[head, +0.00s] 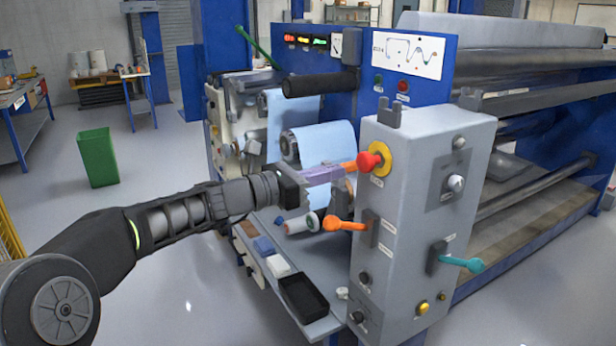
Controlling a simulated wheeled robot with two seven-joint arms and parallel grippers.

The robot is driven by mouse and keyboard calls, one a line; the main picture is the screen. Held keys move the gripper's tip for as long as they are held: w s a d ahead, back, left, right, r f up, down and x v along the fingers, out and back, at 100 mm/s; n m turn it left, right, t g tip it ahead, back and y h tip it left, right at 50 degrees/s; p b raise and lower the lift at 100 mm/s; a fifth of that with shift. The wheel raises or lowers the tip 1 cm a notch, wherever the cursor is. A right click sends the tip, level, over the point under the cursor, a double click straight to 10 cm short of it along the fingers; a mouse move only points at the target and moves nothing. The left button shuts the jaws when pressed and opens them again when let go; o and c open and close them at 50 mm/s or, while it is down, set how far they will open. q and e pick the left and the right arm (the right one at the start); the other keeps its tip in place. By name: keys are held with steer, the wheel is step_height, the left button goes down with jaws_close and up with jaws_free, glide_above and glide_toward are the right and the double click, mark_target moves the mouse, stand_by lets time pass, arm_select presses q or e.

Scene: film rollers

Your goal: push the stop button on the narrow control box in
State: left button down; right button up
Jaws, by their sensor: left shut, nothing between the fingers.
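The narrow control box (410,215) is a tall grey cabinet standing at the right of the middle. Its stop button (368,161) is a red mushroom head on a round yellow plate, high on the box's left part. My left arm reaches in from the left. My left gripper (347,168) is shut and empty, with its purple and orange fingers pointing right at the red button. The tips are at the button's left edge in the picture; I cannot tell whether they touch it. My right gripper is not in view.
Below the button an orange lever (346,225) sticks out to the left, and a teal lever (463,263) sticks out lower right. A shelf with a black tray (303,297) lies left of the box. Blue film rolls (325,143) stand behind my gripper. A green bin (98,157) stands far left.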

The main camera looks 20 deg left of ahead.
mark_target(363, 162)
arm_select(q)
steer(key=x, duration=0.5)
steer(key=shift+p, duration=0.3)
steer(key=shift+x, duration=0.75)
steer(key=shift+s+r, duration=0.1)
steer(key=shift+r, duration=0.15)
steer(key=shift+r, duration=0.1)
